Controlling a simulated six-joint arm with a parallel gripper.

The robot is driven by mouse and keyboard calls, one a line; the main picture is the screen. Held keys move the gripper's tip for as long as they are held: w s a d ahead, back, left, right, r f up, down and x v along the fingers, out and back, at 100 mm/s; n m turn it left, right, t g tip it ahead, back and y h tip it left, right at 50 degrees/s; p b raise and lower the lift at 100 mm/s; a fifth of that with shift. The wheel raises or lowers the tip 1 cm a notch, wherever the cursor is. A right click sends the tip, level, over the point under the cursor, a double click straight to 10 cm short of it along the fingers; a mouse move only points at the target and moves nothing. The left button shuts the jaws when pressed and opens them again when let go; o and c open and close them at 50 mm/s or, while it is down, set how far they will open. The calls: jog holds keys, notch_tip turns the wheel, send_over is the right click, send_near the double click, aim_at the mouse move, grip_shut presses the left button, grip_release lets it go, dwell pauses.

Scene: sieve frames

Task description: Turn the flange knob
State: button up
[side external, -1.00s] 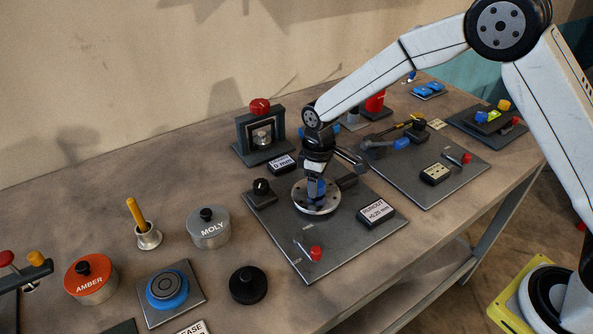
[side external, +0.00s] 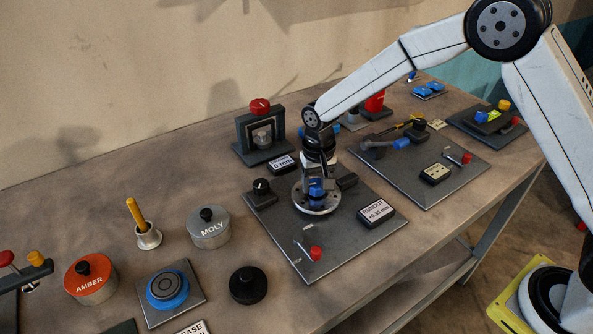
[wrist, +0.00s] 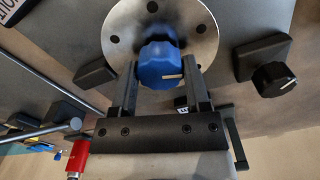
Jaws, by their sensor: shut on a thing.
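The blue flange knob (wrist: 160,62) sits in the middle of a round metal flange (wrist: 205,45) with dark holes. A pale line marks the knob's face. In the wrist view my gripper (wrist: 160,72) has one finger on each side of the knob and is shut on it. In the side external view my gripper (side external: 316,182) points straight down onto the blue knob (side external: 317,190), which it partly hides. The flange (side external: 318,209) lies on a dark plate (side external: 285,235).
A runout display (side external: 377,211), a black knob (side external: 261,187) and a red-tipped lever (side external: 315,253) are on the same plate. A gauge stand with a red knob (side external: 260,106) is behind. The MOLY tin (side external: 209,233) and a black puck (side external: 248,286) stand to the left.

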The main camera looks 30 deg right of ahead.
aim_at(317, 183)
jog(key=shift+m, duration=1.1)
jog(key=o, duration=1.3)
jog(key=shift+r, duration=0.1)
jog(key=shift+r, duration=3.85)
